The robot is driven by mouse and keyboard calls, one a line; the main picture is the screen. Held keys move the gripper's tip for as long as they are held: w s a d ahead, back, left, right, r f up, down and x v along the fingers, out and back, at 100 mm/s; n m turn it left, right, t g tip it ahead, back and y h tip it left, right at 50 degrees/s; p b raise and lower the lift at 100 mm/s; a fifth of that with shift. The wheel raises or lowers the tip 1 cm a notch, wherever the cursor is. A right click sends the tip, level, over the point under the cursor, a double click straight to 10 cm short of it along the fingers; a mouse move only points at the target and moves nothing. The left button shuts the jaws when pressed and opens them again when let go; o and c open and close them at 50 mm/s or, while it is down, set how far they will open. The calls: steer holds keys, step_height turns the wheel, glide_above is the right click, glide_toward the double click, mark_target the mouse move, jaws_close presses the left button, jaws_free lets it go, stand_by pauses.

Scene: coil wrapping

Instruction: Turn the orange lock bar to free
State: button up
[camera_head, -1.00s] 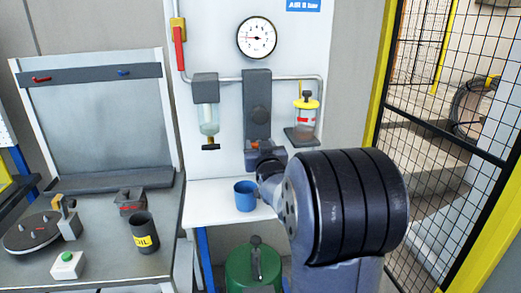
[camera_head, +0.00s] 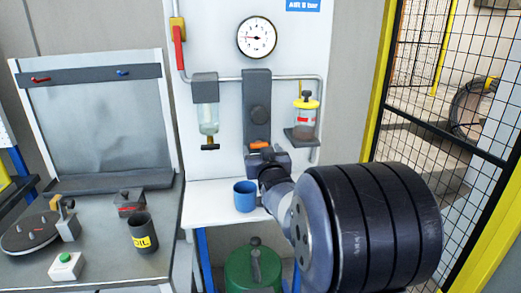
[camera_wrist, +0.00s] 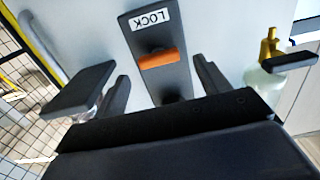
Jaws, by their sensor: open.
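The orange lock bar (camera_wrist: 158,60) sits on a dark grey upright plate. In the head view the bar (camera_head: 260,145) shows as a small orange piece at the plate's lower end, just above my wrist. My gripper (camera_wrist: 161,90) is open, with one finger on each side of the plate. The bar is between and slightly beyond the fingertips, with no contact visible. In the head view my arm hides most of the gripper.
A blue mug (camera_head: 245,196) stands on the white shelf (camera_head: 212,197) close to my wrist. A bowl with a black handle (camera_head: 208,128) hangs left of the plate, and a yellow-topped jar (camera_head: 305,118) stands right. A mesh fence (camera_head: 440,130) bounds the right side.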

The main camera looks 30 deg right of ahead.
mark_target(260, 145)
steer(key=b+v, duration=0.1)
steer(key=v, duration=0.6)
steer(key=shift+s, duration=0.2)
steer(key=shift+r, duration=0.1)
steer(key=p+x, duration=0.2)
steer(key=x, duration=0.9)
steer(key=shift+s, duration=0.1)
